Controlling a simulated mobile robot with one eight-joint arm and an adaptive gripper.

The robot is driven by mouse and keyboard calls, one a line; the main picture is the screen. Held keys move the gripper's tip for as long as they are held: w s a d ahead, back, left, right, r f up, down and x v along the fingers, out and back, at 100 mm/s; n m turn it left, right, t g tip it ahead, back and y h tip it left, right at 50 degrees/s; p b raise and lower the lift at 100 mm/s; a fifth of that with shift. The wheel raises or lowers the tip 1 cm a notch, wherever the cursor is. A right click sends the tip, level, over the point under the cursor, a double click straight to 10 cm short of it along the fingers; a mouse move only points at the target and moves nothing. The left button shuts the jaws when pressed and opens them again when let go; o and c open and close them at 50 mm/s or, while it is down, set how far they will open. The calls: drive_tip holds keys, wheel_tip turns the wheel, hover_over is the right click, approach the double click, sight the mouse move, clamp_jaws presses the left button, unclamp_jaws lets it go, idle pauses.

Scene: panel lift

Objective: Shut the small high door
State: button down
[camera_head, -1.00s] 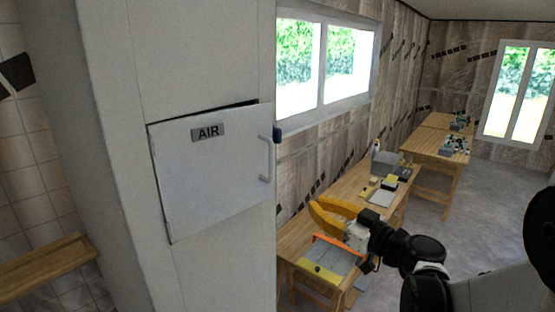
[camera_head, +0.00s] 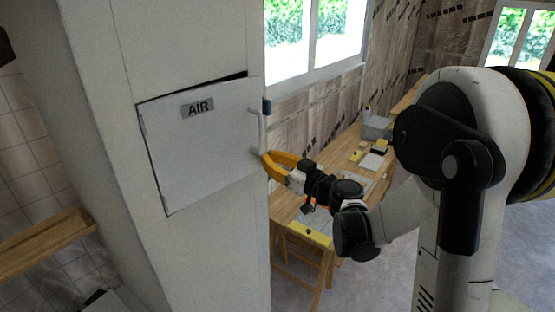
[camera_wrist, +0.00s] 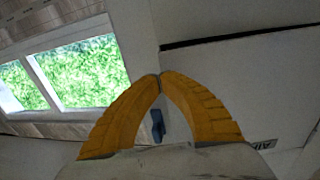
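The small white door (camera_head: 200,145) marked AIR is set high on a pale column. It stands slightly ajar, with a dark gap along its top edge. Its upright handle (camera_head: 257,130) is near the right edge, beside a small dark blue catch (camera_head: 267,106). My gripper (camera_head: 265,154) has yellow fingers with the tips together, close to the handle's lower end. I cannot tell whether they touch it. In the wrist view the fingertips (camera_wrist: 160,76) meet with nothing seen between them, and the blue catch (camera_wrist: 157,126) shows behind. The handle is not visible there.
Wooden workbenches (camera_head: 345,172) with tools stand along the wall beyond my gripper. A window (camera_head: 315,35) is above them. A wooden bench (camera_head: 40,250) is at the lower left. Open floor lies at the right.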

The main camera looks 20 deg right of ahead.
idle(0.3)
drive_tip(key=w+y, duration=0.1)
drive_tip(key=w+a+n+g+b, duration=0.1)
drive_tip(key=w, duration=0.1)
drive_tip(key=shift+a+y, duration=0.2)
drive_tip(key=shift+y, duration=0.2)
drive_tip(key=shift+s, duration=0.15)
drive_tip(key=shift+f+b, duration=0.1)
drive_tip(key=shift+b, duration=0.3)
